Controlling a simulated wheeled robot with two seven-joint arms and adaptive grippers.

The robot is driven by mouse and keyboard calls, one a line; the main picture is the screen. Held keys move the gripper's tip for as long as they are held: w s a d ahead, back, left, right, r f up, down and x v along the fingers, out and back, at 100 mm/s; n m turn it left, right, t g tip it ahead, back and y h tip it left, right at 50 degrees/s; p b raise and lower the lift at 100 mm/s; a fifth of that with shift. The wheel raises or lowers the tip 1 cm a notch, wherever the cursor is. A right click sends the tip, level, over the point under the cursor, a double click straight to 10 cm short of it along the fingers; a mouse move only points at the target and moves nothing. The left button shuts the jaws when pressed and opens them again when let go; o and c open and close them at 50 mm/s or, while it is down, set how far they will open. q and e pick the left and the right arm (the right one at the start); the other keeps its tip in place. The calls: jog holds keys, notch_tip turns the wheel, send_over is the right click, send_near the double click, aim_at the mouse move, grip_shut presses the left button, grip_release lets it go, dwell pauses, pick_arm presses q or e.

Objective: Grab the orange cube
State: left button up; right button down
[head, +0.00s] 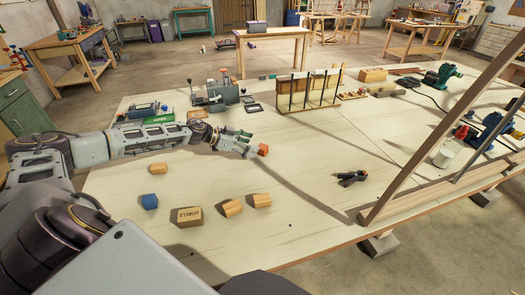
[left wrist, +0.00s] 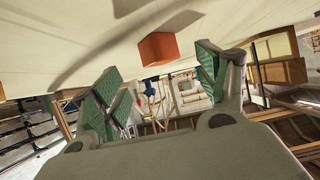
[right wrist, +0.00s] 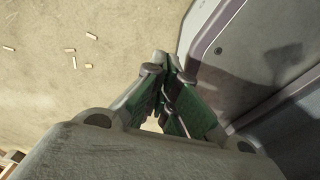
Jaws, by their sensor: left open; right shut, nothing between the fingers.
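The orange cube (head: 263,150) sits on the pale workbench (head: 300,215) just beyond the fingertips of my left gripper (head: 246,144). In the left wrist view the orange cube (left wrist: 158,49) shows ahead, between the two spread green finger pads, and a gap parts it from them. My left gripper (left wrist: 160,80) is open and empty. My right gripper (right wrist: 172,90) is shut with nothing in it. It is out of the head view, and its wrist view shows the floor beneath it.
A blue block (head: 149,201), an orange-brown block (head: 159,169), a box marked DOWELS (head: 189,216) and wooden pieces (head: 232,208) lie nearer me. A grey machine (head: 217,94) and a slotted rack (head: 308,90) stand behind. A black clamp (head: 351,178) lies right; the bench between is clear.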

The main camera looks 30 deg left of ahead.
aim_at(261, 147)
pick_arm(q)
jog(key=shift+w+d+f, duration=0.15)
jog(key=shift+w+d, duration=0.05)
jog(key=shift+w, duration=0.05)
jog(key=shift+w+d+f, duration=0.25)
jog(key=shift+w+f, duration=0.05)
jog(key=shift+w, duration=0.1)
jog(key=shift+x, duration=1.2)
jog(key=shift+w+d+f, duration=0.2)
jog(key=shift+w, duration=0.05)
pick_arm(e)
jog(key=shift+s+a+r, duration=0.15)
jog(key=shift+s+a, duration=0.2)
jog(key=shift+s, duration=0.2)
